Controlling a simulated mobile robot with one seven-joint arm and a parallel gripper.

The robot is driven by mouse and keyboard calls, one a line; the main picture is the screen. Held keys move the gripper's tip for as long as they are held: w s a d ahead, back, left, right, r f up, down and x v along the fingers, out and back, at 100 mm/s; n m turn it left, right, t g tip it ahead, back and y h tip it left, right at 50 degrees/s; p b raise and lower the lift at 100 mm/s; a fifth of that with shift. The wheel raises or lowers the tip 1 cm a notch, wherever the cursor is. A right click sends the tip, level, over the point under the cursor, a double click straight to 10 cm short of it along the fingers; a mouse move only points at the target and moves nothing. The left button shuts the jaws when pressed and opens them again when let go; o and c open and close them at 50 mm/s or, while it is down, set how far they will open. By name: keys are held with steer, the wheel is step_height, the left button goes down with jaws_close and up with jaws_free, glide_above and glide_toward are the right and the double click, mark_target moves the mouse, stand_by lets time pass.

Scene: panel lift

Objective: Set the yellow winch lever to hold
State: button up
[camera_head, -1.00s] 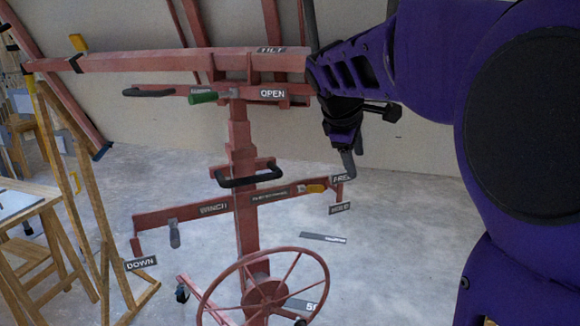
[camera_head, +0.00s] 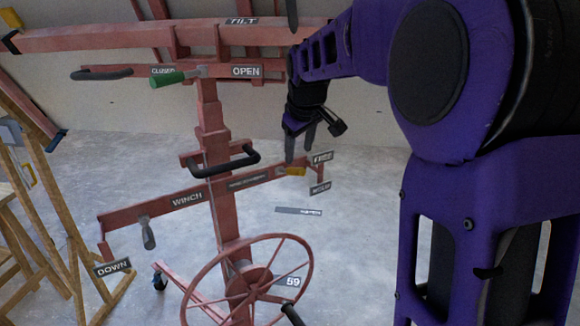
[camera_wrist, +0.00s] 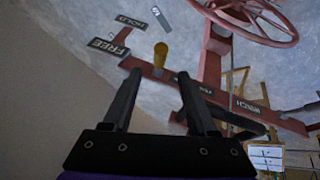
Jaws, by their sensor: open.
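The yellow winch lever (camera_head: 292,171) sits near the right end of the red winch bar (camera_head: 165,203). It also shows in the wrist view (camera_wrist: 160,54), just beyond the fingertips. The FREE plate (camera_head: 321,157) is above the HOLD plate (camera_head: 320,188) at the bar's end. Both plates, FREE (camera_wrist: 108,47) and HOLD (camera_wrist: 131,21), show left of the lever in the wrist view. I cannot tell surely which plate the lever is set to. My gripper (camera_head: 299,149) is open and empty, just above the lever. In the wrist view its fingers (camera_wrist: 160,78) stand either side of the lever's line, apart from it.
A black handle (camera_head: 232,162) sticks out from the red mast, left of the lever. A red spoked wheel (camera_head: 245,285) is below. A wooden frame (camera_head: 50,230) stands at left. Floor to the right is clear.

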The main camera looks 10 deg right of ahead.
mark_target(290, 171)
steer(key=x, duration=0.8)
steer(key=shift+c, duration=0.2)
jaws_close()
stand_by(1.1)
